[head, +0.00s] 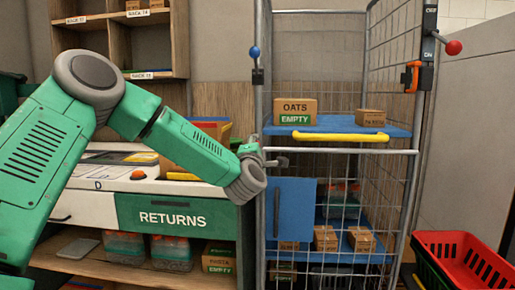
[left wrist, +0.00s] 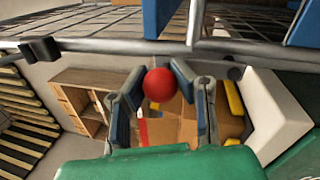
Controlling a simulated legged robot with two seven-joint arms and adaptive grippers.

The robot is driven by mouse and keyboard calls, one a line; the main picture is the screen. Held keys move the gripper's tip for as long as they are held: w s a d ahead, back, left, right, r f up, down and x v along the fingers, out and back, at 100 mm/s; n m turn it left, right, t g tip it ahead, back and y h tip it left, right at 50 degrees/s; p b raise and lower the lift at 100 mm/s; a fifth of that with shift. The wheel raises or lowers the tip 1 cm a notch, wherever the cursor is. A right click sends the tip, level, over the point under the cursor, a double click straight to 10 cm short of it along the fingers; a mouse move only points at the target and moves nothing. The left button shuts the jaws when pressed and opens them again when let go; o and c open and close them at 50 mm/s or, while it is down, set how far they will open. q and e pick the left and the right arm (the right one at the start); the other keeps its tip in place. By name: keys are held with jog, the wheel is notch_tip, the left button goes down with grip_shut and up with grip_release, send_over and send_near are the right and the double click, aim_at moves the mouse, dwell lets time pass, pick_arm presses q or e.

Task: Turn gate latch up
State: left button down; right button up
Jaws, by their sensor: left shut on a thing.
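The wire cage cart (head: 338,151) stands at centre right, with a grey rail across its front at mid height. My left gripper (head: 275,162) is at the left end of this rail, by the cart's left post. In the left wrist view a red ball knob (left wrist: 158,85) sits between its two fingers, and the gripper is shut on it. In the head view this knob is hidden; I cannot tell whether it belongs to the gate latch. A lever with another red knob (head: 453,47) and an orange latch (head: 411,76) are at the cart's upper right. My right gripper is not in view.
A blue knob (head: 254,52) is on the left post. The cart holds boxes, including the OATS box (head: 295,107), behind a yellow handle (head: 340,137). The RETURNS counter (head: 173,214) is left of the cart. Red baskets (head: 465,258) stand at lower right.

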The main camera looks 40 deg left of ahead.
pick_arm(q)
jog(key=shift+s+a+f, duration=0.1)
jog(key=shift+f, duration=0.4)
jog(key=c, duration=1.3)
grip_release()
jog(key=shift+c, duration=0.2)
jog(key=shift+o, duration=0.6)
jog(key=shift+a+r, duration=0.15)
jog(key=shift+s+d, duration=0.2)
jog(key=v, duration=1.1)
jog(key=shift+s, duration=0.25)
